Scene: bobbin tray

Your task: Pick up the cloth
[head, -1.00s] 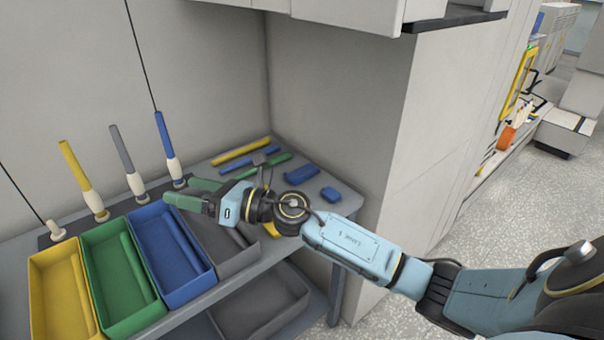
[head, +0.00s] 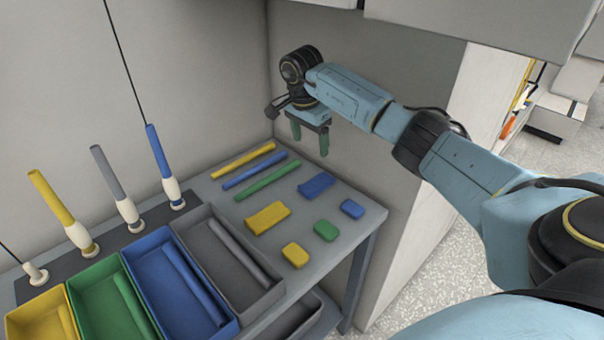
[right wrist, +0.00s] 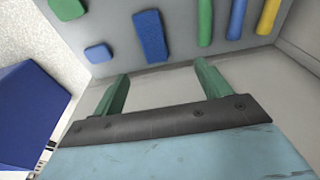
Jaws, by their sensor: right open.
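A blue, flat folded piece that looks like a cloth (head: 316,185) lies on the grey table near its back right; it also shows in the right wrist view (right wrist: 150,36). A similar yellow folded piece (head: 266,217) lies in front of it to the left. I cannot tell which one the task means. My right gripper (head: 310,142) points down above the table's back right corner, its green fingers apart and empty. In the right wrist view the gripper (right wrist: 160,75) is clear of the blue piece. My left gripper is not in view.
Small yellow (head: 295,254), green (head: 326,230) and blue (head: 352,209) blocks lie nearby. Yellow (head: 243,161), blue (head: 254,170) and green (head: 267,180) rods lie at the back. A grey bin (head: 273,296) and coloured bins stand left. A wall (head: 440,110) rises behind the gripper.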

